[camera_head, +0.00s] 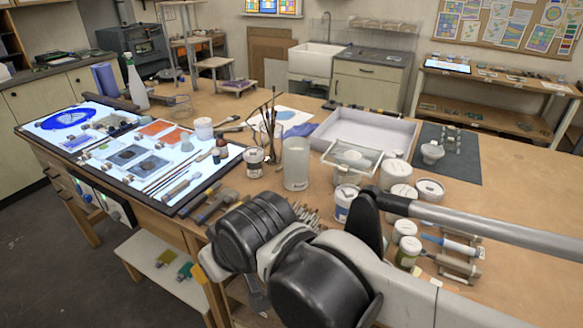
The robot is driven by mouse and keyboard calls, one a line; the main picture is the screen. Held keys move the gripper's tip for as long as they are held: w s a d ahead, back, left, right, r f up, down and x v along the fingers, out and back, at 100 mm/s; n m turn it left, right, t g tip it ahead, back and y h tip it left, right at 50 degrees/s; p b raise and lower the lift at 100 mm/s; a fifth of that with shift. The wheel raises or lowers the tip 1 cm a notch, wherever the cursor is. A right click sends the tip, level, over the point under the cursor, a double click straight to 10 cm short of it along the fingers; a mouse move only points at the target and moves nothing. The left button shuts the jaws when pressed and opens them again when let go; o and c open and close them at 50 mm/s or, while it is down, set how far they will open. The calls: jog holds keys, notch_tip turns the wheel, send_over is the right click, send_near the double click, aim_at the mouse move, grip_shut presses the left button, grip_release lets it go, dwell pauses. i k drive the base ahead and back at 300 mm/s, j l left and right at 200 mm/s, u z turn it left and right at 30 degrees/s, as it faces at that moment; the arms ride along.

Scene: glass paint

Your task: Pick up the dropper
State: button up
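I cannot single out the dropper with certainty. A slim white and blue tool (450,244) lies at the right front of the wooden table, near several jars and close to my arm. A small dark bottle (216,155), perhaps with a dropper top, stands at the right end of the lit panel. My arm, with black joints and pale grey links, crosses the lower front of the view and covers part of the table's front edge. My gripper's fingers are not visible, so I see nothing held.
Several lidded jars (407,252) stand beside my arm. A clear glass cylinder (296,163) and a wire holder with brushes (266,125) stand mid-table. A white tray (396,130) and a dark mat (463,160) lie behind. The table's far right is mostly clear.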

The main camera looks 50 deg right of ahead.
aim_at(463, 249)
jog(key=z, duration=3.7)
